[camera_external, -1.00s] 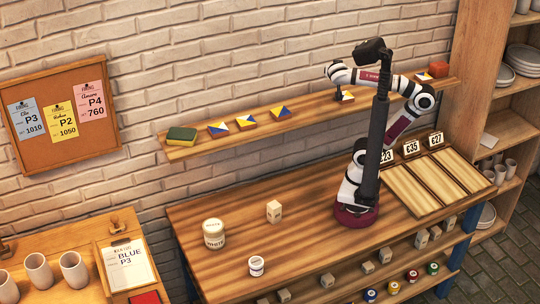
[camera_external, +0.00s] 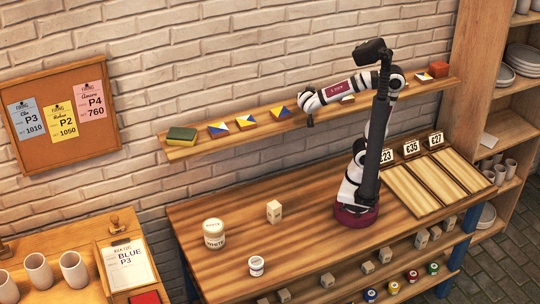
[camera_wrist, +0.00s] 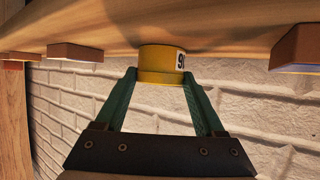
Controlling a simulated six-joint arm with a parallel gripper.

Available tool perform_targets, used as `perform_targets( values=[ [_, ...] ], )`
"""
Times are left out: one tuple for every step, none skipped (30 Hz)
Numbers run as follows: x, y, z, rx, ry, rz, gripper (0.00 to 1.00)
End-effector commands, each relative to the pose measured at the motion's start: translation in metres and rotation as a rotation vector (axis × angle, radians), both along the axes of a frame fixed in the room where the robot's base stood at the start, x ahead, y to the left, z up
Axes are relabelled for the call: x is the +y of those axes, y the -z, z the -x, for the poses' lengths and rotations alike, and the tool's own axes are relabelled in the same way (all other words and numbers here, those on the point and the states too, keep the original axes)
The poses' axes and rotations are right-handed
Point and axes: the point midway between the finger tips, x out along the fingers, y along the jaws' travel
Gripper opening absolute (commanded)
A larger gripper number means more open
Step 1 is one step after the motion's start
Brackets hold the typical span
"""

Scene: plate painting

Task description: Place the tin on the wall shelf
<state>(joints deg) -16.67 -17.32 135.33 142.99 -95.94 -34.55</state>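The yellow tin (camera_wrist: 162,64), with a white label bearing dark marks, shows in the wrist view, where the scene appears upside down. It is against the top of the wall shelf (camera_wrist: 110,22), with a dark shadow beside it. My gripper (camera_wrist: 160,76) has its two green fingers on either side of the tin, close against it. In the external view the wall shelf (camera_external: 235,134) runs along the brick wall, and my gripper (camera_external: 310,122) is low at the shelf. The tin cannot be made out there.
Blue, yellow and white tiles (camera_external: 280,114) and a green-topped sponge (camera_external: 181,136) lie on the shelf to the left. A reddish block (camera_external: 438,69) lies at its right end. The bench below holds a white jar (camera_external: 214,233), a small pot (camera_external: 256,266) and a pale block (camera_external: 274,211).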

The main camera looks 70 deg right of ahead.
Motion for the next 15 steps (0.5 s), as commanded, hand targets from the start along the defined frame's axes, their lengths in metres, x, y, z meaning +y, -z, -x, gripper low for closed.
perform_targets(
  values=[
    [0.000, 0.000, 0.000, 0.000, 0.000, 0.000, 0.80],
    [0.000, 0.000, 0.000, 0.000, 0.000, 0.000, 0.85],
    [0.000, 0.000, 0.000, 0.000, 0.000, 0.000, 0.92],
    [0.000, 0.000, 0.000, 0.000, 0.000, 0.000, 0.98],
    [0.000, 0.000, 0.000, 0.000, 0.000, 0.000, 1.00],
    [0.000, 0.000, 0.000, 0.000, 0.000, 0.000, 1.00],
    [0.000, 0.000, 0.000, 0.000, 0.000, 0.000, 1.00],
    [0.000, 0.000, 0.000, 0.000, 0.000, 0.000, 1.00],
    [0.000, 0.000, 0.000, 0.000, 0.000, 0.000, 1.00],
    [0.000, 0.000, 0.000, 0.000, 0.000, 0.000, 1.00],
    [0.000, -0.001, 0.000, 0.000, 0.000, 0.000, 1.00],
    [0.000, -0.003, 0.000, -0.001, 0.000, -0.001, 1.00],
    [0.001, -0.005, 0.000, -0.002, 0.000, -0.002, 1.00],
    [0.005, -0.007, 0.000, 0.000, -0.003, 0.000, 1.00],
    [0.011, -0.010, 0.001, -0.002, -0.005, -0.001, 1.00]
  ],
)
